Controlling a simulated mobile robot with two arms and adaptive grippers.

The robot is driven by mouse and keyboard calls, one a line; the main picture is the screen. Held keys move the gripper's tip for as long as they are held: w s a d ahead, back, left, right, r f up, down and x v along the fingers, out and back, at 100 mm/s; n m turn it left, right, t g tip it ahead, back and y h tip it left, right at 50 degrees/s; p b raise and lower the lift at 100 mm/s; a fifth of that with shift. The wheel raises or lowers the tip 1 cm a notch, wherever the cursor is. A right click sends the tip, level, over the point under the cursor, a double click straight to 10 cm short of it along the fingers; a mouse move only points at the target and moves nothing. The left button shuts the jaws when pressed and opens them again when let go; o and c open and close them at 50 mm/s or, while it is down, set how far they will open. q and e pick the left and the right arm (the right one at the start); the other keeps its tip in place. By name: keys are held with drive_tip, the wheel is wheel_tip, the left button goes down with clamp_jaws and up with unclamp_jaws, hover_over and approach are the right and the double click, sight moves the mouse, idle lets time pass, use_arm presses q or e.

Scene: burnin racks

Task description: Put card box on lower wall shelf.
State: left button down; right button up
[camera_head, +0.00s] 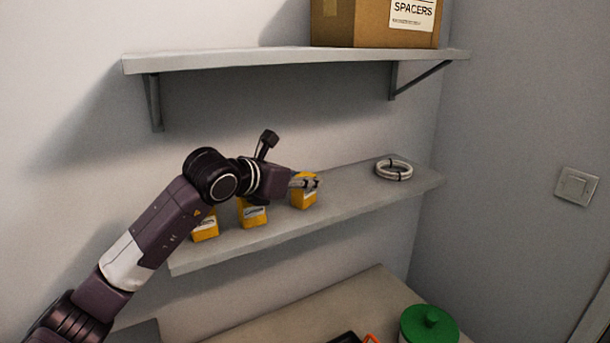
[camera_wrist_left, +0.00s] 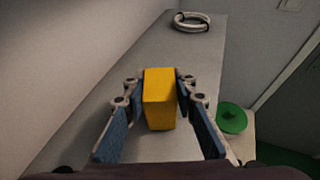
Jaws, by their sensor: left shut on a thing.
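My left gripper (camera_head: 306,183) is over the lower wall shelf (camera_head: 347,193), shut on a yellow card box (camera_head: 304,198). In the left wrist view the yellow box (camera_wrist_left: 159,98) is upright between the fingers of the gripper (camera_wrist_left: 159,90), above or on the grey shelf (camera_wrist_left: 145,56). I cannot tell whether its base touches the shelf. Two similar yellow boxes with white labels stand on the shelf to the left, one in the middle (camera_head: 252,213) and one further left (camera_head: 205,225), partly behind my arm. My right gripper is not in view.
A coiled pale cable (camera_head: 394,169) lies at the shelf's right end. The upper shelf (camera_head: 230,61) with a SPACERS carton (camera_head: 375,22) is above. Below, a table (camera_head: 300,310) holds a green-lidded container (camera_head: 428,325). The shelf between box and coil is free.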

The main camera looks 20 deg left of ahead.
use_arm(q)
drive_tip(key=shift+d+f, duration=0.1)
drive_tip(key=shift+f, duration=0.05)
drive_tip(key=c, duration=1.6)
unclamp_jaws()
drive_tip(key=shift+r, duration=0.3)
drive_tip(key=shift+b+v, duration=2.2)
drive_tip(key=shift+v, duration=3.85)
drive_tip(key=shift+f, duration=0.25)
